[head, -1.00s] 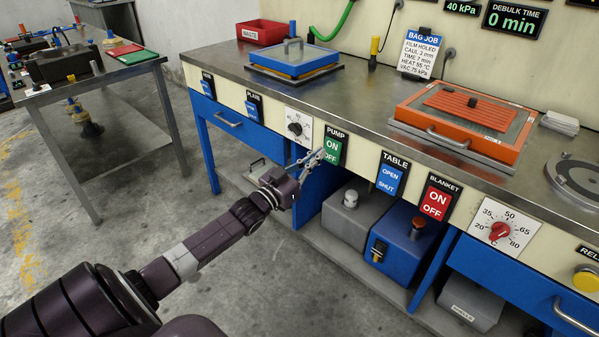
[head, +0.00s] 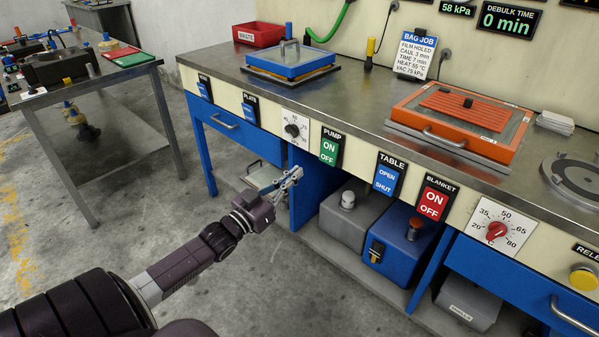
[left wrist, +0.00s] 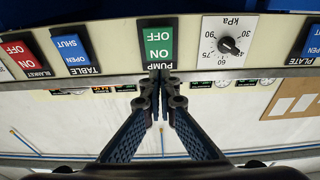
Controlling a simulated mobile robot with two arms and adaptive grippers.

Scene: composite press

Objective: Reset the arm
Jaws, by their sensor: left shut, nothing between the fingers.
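My left arm reaches in from the lower left of the head view. Its gripper (head: 291,178) is shut and empty, in front of the bench front, below and left of the green PUMP switch (head: 330,147). A gap shows between the fingertips and the panel. In the left wrist view the picture is upside down; the closed fingers (left wrist: 160,75) point toward the green PUMP switch (left wrist: 159,42), with the kPa dial (left wrist: 228,45) beside it. My right gripper is not in view.
The steel bench carries an orange framed press (head: 462,122), a blue lidded plate (head: 290,60) and a red waste bin (head: 257,34). Grey and blue pump boxes (head: 392,245) stand on the shelf below. A side table (head: 95,75) is at left. The floor between is clear.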

